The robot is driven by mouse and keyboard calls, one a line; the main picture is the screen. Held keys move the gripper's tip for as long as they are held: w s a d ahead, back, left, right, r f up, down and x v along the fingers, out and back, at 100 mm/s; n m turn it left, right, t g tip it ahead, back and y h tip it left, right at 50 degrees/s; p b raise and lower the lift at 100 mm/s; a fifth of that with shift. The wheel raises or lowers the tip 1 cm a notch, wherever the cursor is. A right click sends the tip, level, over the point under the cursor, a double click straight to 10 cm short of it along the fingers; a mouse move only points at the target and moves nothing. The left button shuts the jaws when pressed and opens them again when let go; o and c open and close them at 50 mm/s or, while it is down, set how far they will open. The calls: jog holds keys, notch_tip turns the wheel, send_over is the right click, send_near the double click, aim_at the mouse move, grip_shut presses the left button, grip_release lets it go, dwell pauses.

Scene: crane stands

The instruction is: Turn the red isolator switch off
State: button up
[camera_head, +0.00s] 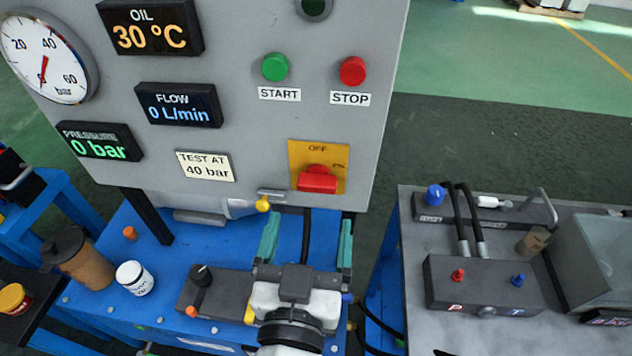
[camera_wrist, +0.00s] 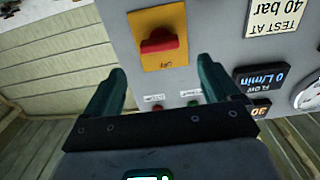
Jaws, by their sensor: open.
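The red isolator switch (camera_head: 317,181) sits on a yellow plate (camera_head: 300,152) at the lower right of the grey panel. Its handle appears to lie crosswise. "OFF" is printed above it, and a smaller mark, hard to read, is to its right. In the wrist view the red handle (camera_wrist: 160,43) shows upside down on its yellow plate (camera_wrist: 171,62), beyond the fingertips. My gripper (camera_head: 309,222) is open and empty, below the switch in the head view and apart from it. In the wrist view the gripper (camera_wrist: 161,72) has its green fingers spread on either side of the switch.
The green START button (camera_head: 275,67) and red STOP button (camera_head: 352,71) are above the switch. Displays and a gauge (camera_head: 45,60) fill the panel's left. A blue bench (camera_head: 215,245) holds a white jar (camera_head: 135,278). A grey table (camera_head: 404,250) with a hose block stands right.

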aim_at(316, 189)
jog(key=w+p, duration=0.1)
jog(key=w, duration=0.6)
jog(key=shift+w+d, duration=0.15)
jog(key=shift+w, duration=0.15)
jog(key=c, duration=1.1)
